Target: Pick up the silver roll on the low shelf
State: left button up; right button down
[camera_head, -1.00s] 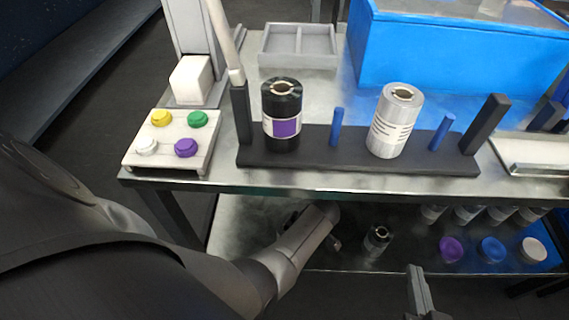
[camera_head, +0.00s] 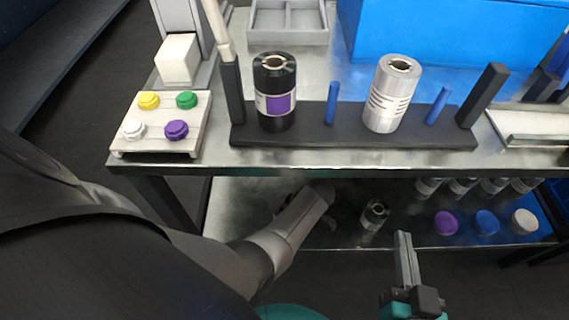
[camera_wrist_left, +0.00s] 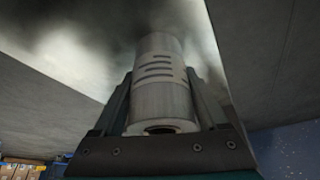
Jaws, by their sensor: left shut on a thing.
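The silver roll (camera_wrist_left: 160,85) stands between the two fingers of my left gripper (camera_wrist_left: 160,98) in the left wrist view. The gripper is shut on it. My right gripper (camera_head: 403,242) hangs in front of the low shelf, apart from the things there. Its fingers overlap in this view, so its opening does not show.
Purple (camera_head: 445,223), blue (camera_head: 487,223) and white (camera_head: 524,222) round pieces are further right. Above, a black roll (camera_head: 275,92) and another silver roll (camera_head: 393,93) stand on a black rack (camera_head: 350,136).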

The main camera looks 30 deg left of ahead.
pick_arm(q)
grip_shut()
dwell(0.3)
jog(key=shift+r, duration=0.1)
